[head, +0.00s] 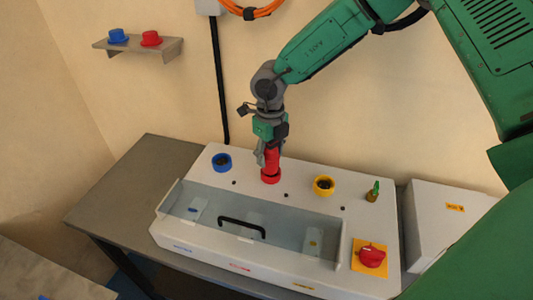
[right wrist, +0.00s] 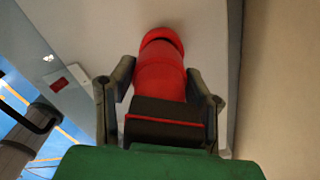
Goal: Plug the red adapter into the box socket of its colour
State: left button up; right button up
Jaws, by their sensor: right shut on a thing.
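The red adapter (head: 271,160) is in my right gripper (head: 268,152), upright over the top of the white box (head: 300,192). In the right wrist view the red adapter (right wrist: 160,75) sits between the two fingers of my right gripper (right wrist: 160,95), which is shut on it. A red ring (head: 271,177), the red socket, is directly under the adapter; the adapter's lower end meets it, and I cannot tell how deep it sits. A blue socket (head: 222,162) is to the left and a yellow socket (head: 324,186) to the right. My left gripper is not in view.
The box has a clear-covered recess with a black handle (head: 242,226) in front and a red rotary switch (head: 372,256) at right. A small green-topped brass part (head: 373,192) stands near it. A wall shelf (head: 140,48) holds a blue cap (head: 118,36) and a red cap (head: 151,38).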

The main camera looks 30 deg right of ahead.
jog(key=shift+d, duration=0.3)
jog(key=shift+a, duration=0.35)
jog(key=shift+d+p, duration=0.2)
jog(key=shift+p, duration=0.3)
dwell(0.5)
jog(key=shift+s+f+b, duration=0.1)
jog(key=shift+f+b, duration=0.55)
jog(key=shift+f, duration=0.7)
jog(key=o, duration=1.4)
jog(key=r, duration=1.1)
jog(key=shift+w+r, duration=0.2)
jog(key=shift+r, duration=0.2)
